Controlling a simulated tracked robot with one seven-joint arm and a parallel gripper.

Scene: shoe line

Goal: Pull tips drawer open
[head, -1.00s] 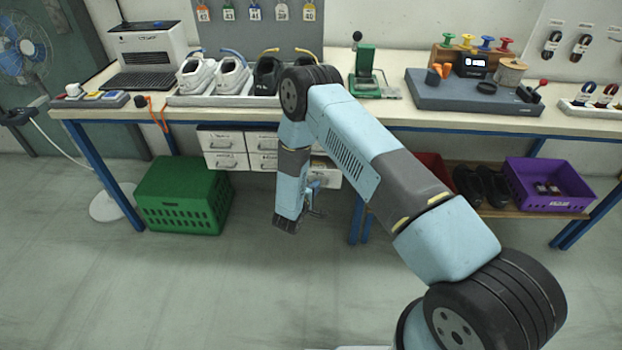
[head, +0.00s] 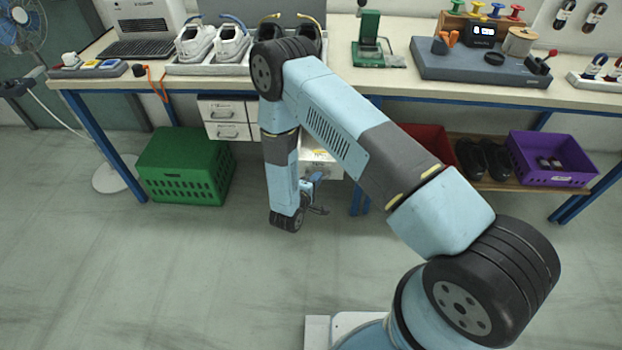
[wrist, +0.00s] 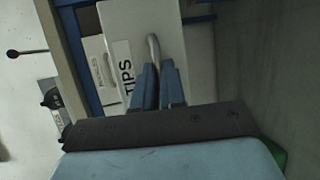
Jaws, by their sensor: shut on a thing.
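The tips drawer (wrist: 140,25) has a white front with a black "TIPS" label in the wrist view. Its grey bar handle (wrist: 153,45) lies between the blue fingers of my gripper (wrist: 160,88), which is shut on it. The front appears to stand out from the neighbouring drawer (wrist: 96,62). In the head view the tips drawer (head: 324,168) shows under the workbench, partly hidden by my arm. My gripper (head: 314,184) is small there, in front of it. The inside of the drawer is hard to make out.
More white drawers (head: 228,122) sit to the left under the workbench (head: 400,90). A green crate (head: 182,170) stands on the floor to the left. A purple crate (head: 550,160) and black shoes are on a low shelf at right. The floor in front is clear.

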